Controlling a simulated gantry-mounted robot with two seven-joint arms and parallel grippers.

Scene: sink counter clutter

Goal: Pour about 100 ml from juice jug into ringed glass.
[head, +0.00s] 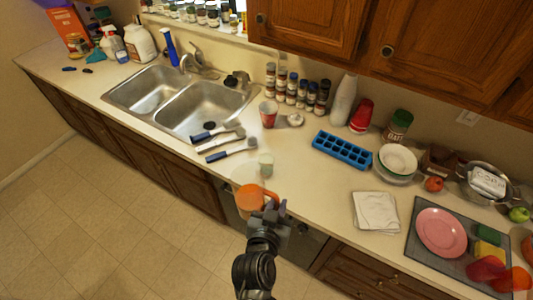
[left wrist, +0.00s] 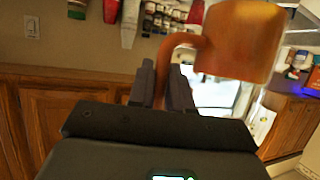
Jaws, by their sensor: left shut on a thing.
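The juice jug (head: 249,200) shows orange near the counter's front edge in the head view. My left gripper (head: 271,206) is shut on its handle, at the jug's right side. In the left wrist view the orange jug (left wrist: 240,42) is at upper right, and its curved handle (left wrist: 177,45) runs down between the fingers (left wrist: 166,85). I cannot tell the jug's exact tilt or its height above the counter. A small clear glass with a greenish tint (head: 266,165), apparently the ringed glass, stands on the counter just beyond the jug; its rings are too small to make out. My right gripper is out of view.
Dark-handled utensils (head: 231,150) lie left of the glass, beside the double sink (head: 205,112). A red cup (head: 268,113) stands behind. A blue ice tray (head: 342,150) and a folded cloth (head: 376,211) lie to the right. Counter between glass and cloth is clear.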

